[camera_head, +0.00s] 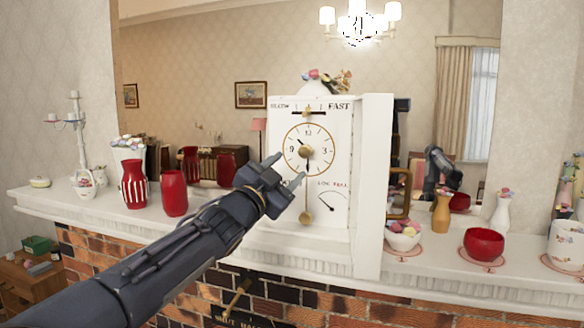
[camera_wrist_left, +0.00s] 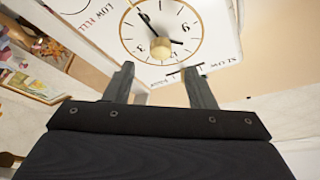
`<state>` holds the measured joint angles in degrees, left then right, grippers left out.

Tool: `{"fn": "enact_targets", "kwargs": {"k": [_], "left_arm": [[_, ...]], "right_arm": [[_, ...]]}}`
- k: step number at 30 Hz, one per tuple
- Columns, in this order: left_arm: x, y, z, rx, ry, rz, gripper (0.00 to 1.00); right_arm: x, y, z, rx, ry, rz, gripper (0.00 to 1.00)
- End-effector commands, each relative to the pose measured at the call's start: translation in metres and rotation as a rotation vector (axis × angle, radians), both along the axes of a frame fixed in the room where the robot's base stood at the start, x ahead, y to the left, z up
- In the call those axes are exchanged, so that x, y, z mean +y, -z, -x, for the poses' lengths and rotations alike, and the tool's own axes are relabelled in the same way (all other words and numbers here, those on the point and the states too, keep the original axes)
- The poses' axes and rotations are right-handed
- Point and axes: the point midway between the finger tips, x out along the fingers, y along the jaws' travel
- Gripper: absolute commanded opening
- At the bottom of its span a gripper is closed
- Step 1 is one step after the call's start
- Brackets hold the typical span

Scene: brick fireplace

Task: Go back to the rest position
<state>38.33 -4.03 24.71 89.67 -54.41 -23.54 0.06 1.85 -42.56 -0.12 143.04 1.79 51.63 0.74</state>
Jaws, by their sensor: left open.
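My left gripper (camera_head: 284,172) reaches in from the left and stands in front of the white clock (camera_head: 285,215), near the lower left of its dial. Its two fingers are apart with nothing between them. In the left wrist view the open fingers (camera_wrist_left: 160,70) show below the clock dial (camera_wrist_left: 190,38), with the round brass knob at its centre above the gap. I cannot tell whether a fingertip touches the clock. The right gripper itself is not in view.
The clock stands on a white mantel (camera_head: 110,219) over brick. Red vases (camera_head: 174,193) stand at left. A white panel (camera_head: 375,190) juts out at the clock's right. Further right are a flowered bowl (camera_head: 403,238), a red bowl (camera_head: 484,245) and vases. A mirror is behind.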

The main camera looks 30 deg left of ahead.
Motion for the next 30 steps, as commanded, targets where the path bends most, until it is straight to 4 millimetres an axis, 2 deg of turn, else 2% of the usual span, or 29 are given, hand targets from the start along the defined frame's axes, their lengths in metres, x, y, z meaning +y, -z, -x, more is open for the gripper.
{"fn": "enact_targets", "kwargs": {"k": [23,26,29,30], "left_arm": [[-0.001,0.003,0.002,0.013,-0.006,0.012,0.5],[-0.008,0.022,0.013,0.093,-0.039,0.087,0.5],[-0.017,0.07,0.04,0.259,-0.102,0.24,0.5],[-0.021,0.093,0.054,0.336,-0.124,0.311,0.5]], "right_arm": [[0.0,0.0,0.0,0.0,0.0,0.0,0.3],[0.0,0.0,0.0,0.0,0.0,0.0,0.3],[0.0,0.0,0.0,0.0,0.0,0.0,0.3],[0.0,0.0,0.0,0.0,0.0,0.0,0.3]]}}
